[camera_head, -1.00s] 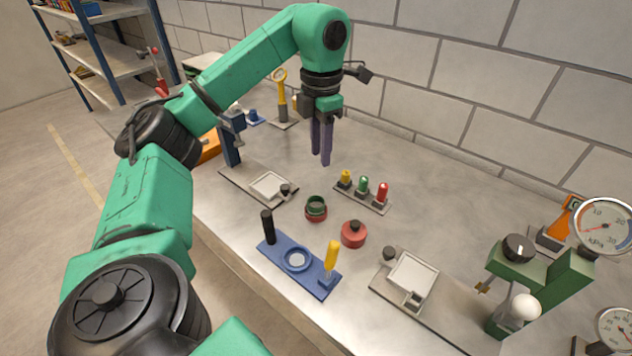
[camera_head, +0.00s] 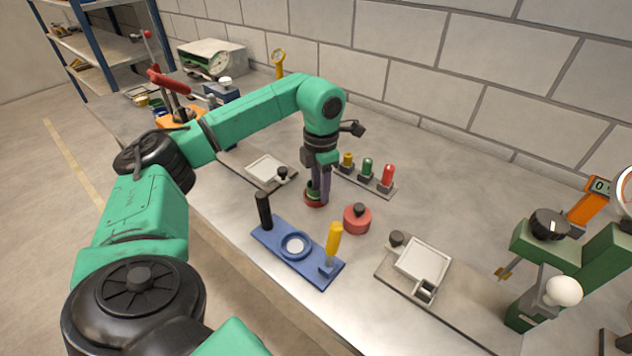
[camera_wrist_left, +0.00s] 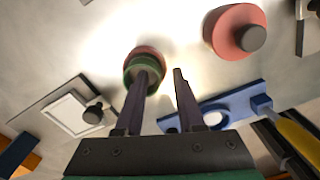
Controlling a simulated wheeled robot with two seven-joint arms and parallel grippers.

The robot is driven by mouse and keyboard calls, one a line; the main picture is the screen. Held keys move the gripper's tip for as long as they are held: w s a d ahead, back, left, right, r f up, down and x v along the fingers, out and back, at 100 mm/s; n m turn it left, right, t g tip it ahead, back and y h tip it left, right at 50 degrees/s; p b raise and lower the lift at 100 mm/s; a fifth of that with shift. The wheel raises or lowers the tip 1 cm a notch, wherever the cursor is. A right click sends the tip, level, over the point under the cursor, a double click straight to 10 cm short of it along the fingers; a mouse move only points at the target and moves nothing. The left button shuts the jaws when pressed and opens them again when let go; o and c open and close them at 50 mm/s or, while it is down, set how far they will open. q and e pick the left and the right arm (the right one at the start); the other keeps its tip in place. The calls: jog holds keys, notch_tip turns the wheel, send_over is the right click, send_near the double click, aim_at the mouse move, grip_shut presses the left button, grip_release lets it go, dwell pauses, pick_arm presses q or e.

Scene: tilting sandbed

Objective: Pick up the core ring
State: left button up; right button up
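The core ring (camera_head: 311,203), a small round piece with a red base and a green upper part, stands on the metal bench. It also shows in the left wrist view (camera_wrist_left: 131,69). My left gripper (camera_head: 320,196) points down at it, with its dark fingers at the ring. In the left wrist view my left gripper (camera_wrist_left: 165,74) is open. Its left fingertip overlaps the ring's opening and its right finger is off to the ring's right side. I cannot tell whether the left finger is inside the ring or only above it. My right gripper is not in view.
A red knobbed disc (camera_head: 357,219) stands close right of the ring. A blue fixture (camera_head: 270,241) with black and yellow handles lies in front. A lamp strip (camera_head: 378,185) stands behind. A left plate (camera_head: 235,157) and right plate (camera_head: 455,303) flank these.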

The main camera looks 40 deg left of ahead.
pick_arm(q)
jog(key=shift+f, duration=0.25)
grip_shut()
dwell(1.2)
